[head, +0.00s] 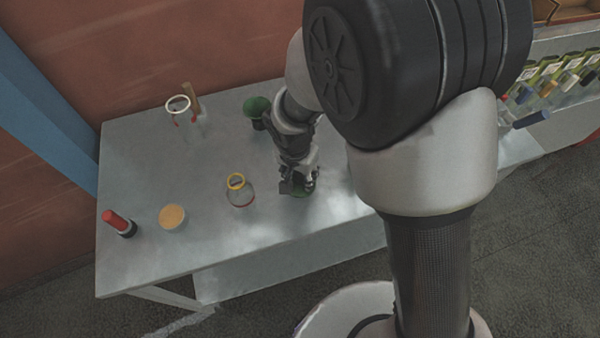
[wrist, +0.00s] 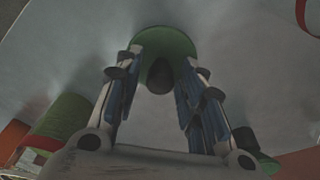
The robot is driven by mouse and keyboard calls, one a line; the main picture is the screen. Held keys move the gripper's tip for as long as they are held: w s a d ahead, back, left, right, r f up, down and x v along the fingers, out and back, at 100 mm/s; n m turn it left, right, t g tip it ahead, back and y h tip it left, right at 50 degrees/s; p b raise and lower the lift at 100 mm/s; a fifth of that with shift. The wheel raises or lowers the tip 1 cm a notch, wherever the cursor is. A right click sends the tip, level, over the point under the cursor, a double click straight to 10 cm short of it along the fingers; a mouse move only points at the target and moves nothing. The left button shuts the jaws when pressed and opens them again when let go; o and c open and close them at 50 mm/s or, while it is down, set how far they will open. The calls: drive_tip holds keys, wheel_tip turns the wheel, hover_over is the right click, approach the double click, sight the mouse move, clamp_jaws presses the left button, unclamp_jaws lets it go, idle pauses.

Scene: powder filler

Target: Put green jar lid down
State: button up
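The green jar lid (wrist: 165,40) is a round green disc with a dark knob (wrist: 160,76) on its near side in the wrist view. In the head view a bit of the lid (head: 300,192) shows under my gripper (head: 298,184), low at the table; the rest is hidden by the gripper. In the wrist view my gripper's fingers (wrist: 164,58) stand apart on both sides of the knob, with visible gaps to it. The fingertips lie over the lid's edges. The lid appears to be on the table, though a small gap cannot be ruled out.
On the grey table (head: 140,165) stand a yellow-rimmed glass jar (head: 240,192), a white-rimmed glass jar (head: 188,122) and a green funnel-like object (head: 257,108). A cork-coloured disc (head: 172,216) and a red-and-black item (head: 119,223) lie at left. Several bottles (head: 550,80) stand at right.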

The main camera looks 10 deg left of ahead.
sight(297, 187)
drive_tip(key=shift+o, duration=0.2)
wheel_tip(297, 187, up, 12)
drive_tip(key=s+p, duration=0.2)
drive_tip(key=p, duration=0.2)
drive_tip(key=s+d+r+t, duration=0.1)
drive_tip(key=d+r, duration=1)
drive_tip(key=d, duration=0.2)
drive_tip(key=s+d+r+n+t, duration=0.1)
drive_tip(key=s+d+r, duration=0.4)
drive_tip(key=s+d, duration=0.5)
drive_tip(key=shift+s+d+n+t, duration=0.4)
drive_tip(key=shift+s+n, duration=0.45)
drive_tip(key=shift+n, duration=0.05)
drive_tip(key=shift+r, duration=0.1)
drive_tip(key=shift+f+b, duration=0.65)
drive_tip(key=shift+b, duration=0.25)
